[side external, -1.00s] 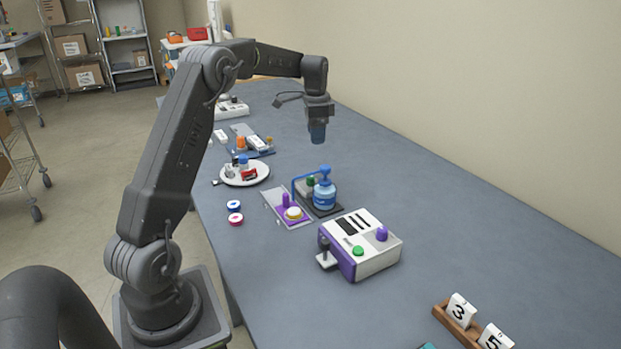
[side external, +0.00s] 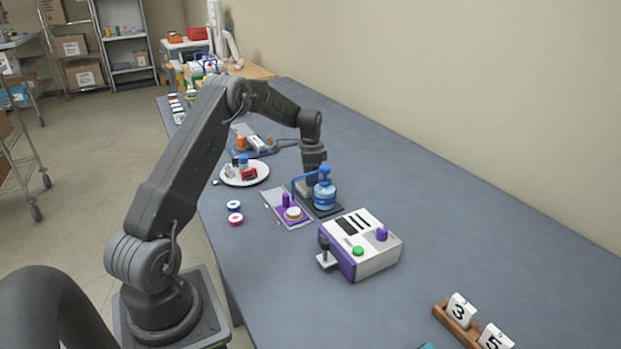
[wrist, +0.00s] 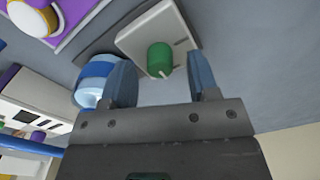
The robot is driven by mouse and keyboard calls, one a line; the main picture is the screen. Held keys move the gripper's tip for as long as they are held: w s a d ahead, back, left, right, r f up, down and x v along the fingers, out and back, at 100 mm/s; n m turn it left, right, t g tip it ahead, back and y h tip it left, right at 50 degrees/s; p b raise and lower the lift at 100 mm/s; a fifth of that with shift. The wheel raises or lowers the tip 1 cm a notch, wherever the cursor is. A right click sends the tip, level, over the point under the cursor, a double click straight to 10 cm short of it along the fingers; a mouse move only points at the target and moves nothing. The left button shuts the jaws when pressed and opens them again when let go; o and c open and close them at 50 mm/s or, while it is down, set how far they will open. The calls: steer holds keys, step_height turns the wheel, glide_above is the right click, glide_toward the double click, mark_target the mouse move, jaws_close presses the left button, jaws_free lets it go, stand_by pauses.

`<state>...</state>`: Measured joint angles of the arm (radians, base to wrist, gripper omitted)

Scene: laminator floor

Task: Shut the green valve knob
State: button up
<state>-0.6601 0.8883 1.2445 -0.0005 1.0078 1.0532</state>
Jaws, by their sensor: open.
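The green valve knob (wrist: 160,58) sits on a pale grey box (wrist: 140,30) and carries a light pointer line. In the wrist view my gripper (wrist: 165,80) is open, with its two blue fingertips to either side of the knob in the picture; I cannot tell whether they touch it. In the side view my gripper (side external: 311,180) is low over the box, beside the blue water jug (side external: 325,195), and hides the knob. The jug also shows in the wrist view (wrist: 96,72), close to the left finger.
A purple-and-grey tray (side external: 275,200) with a yellow-and-white round piece lies to the left. A white-and-purple machine (side external: 372,258) stands in front. A white plate (side external: 232,180) holds small items.

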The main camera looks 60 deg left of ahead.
steer(key=shift+f, duration=0.7)
steer(key=shift+c, duration=0.4)
steer(key=c, duration=0.8)
steer(key=shift+c, duration=0.2)
steer(key=shift+n, duration=0.4)
steer(key=n, duration=1.2)
steer(key=shift+n, duration=0.3)
